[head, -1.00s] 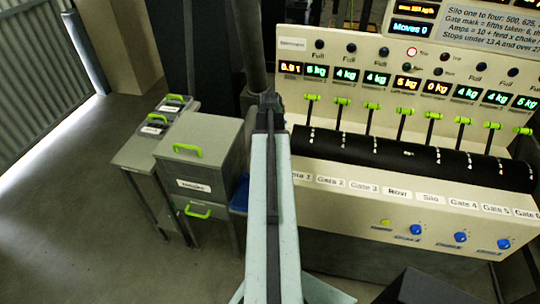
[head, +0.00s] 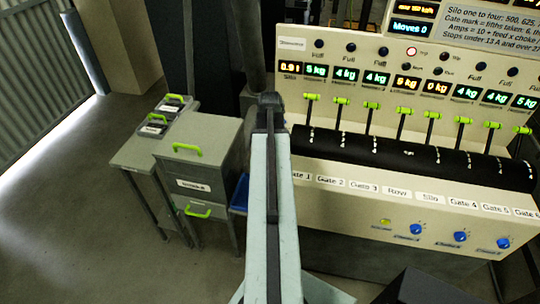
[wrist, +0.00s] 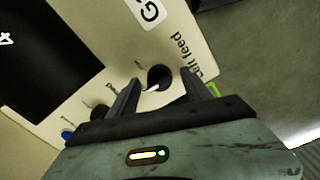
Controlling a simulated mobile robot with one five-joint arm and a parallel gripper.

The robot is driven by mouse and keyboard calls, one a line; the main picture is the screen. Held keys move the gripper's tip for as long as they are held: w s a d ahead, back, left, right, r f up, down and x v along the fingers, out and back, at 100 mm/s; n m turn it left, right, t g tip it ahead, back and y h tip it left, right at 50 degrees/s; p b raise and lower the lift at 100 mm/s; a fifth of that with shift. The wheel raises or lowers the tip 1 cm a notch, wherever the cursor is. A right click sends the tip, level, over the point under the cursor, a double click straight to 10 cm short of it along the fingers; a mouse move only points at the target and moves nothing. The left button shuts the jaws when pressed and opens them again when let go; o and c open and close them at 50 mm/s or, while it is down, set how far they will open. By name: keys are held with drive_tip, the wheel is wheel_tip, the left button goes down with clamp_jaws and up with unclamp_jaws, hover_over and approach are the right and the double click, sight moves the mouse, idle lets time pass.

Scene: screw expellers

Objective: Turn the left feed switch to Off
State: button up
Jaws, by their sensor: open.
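The left feed switch is a round black knob (wrist: 158,77) with a white pointer mark, on the cream panel beside the printed words "Left feed" in the wrist view. Its exact setting is too small to read. My gripper (wrist: 160,80) is open, with one dark finger on each side of the knob. The knob shows between the fingertips; I cannot tell whether they touch it. In the head view my arm hides the gripper and this switch.
Other knobs sit along the panel, a dark one (wrist: 100,112) and a blue one (wrist: 67,133). In the head view, blue knobs (head: 417,229) and green gate levers (head: 372,106) line the machine. A grey cabinet (head: 193,185) and blue bin (head: 240,192) stand left. Floor beyond is clear.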

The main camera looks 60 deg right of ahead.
wheel_tip(320, 180, up, 8)
drive_tip(key=p, duration=0.8)
drive_tip(key=shift+f, duration=0.15)
